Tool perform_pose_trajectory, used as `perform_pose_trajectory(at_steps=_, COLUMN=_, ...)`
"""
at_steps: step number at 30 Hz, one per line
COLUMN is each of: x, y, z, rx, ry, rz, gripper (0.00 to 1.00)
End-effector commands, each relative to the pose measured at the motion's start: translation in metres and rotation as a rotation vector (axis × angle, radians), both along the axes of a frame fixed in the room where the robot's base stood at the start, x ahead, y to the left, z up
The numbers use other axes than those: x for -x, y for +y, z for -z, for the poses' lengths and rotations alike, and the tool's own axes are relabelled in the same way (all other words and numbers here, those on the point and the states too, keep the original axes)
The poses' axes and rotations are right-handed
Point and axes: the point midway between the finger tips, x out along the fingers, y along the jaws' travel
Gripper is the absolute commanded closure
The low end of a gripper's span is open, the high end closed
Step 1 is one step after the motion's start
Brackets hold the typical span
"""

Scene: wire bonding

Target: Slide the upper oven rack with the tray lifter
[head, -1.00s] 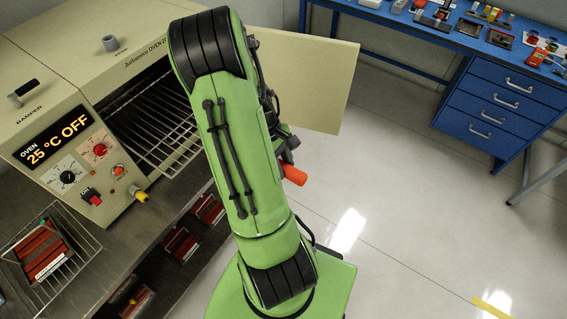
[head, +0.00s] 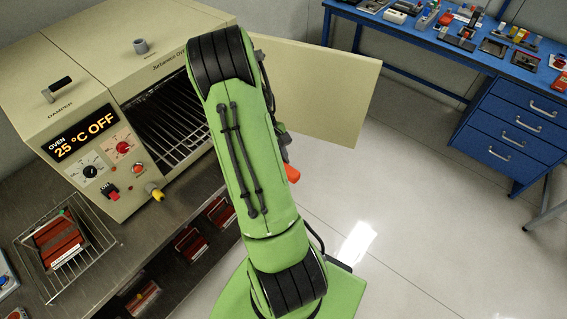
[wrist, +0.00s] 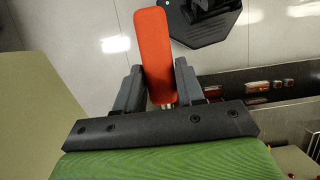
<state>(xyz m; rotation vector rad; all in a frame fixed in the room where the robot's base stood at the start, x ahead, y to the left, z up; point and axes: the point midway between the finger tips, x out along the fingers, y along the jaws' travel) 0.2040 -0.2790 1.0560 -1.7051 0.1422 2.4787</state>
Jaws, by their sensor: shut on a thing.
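The tray lifter's red-orange handle (wrist: 153,45) is between the two dark fingers of my gripper (wrist: 160,86) in the wrist view. My gripper is shut on it. In the head view, a bit of the tray lifter (head: 292,173) shows to the right of my green arm. Its far end is hidden, so I cannot tell whether it touches a rack. The beige oven (head: 125,165) stands open at left and its display reads 25 °C OFF. A wire upper oven rack (head: 172,135) shows in its opening, partly covered by my arm.
The open oven door (head: 325,95) stands out behind my arm. A wire basket (head: 98,240) with a dark red rack sits on the metal bench at left. A blue workbench (head: 425,45) with drawers is at back right. The floor between is clear.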

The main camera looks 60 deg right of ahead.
Motion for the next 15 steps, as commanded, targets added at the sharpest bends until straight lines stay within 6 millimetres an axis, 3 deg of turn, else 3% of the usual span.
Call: perform_pose_trajectory(at_steps=15, x=-0.037, y=-0.006, z=-0.001, rx=0.001, ry=-0.002, rz=-0.002, gripper=1.0)
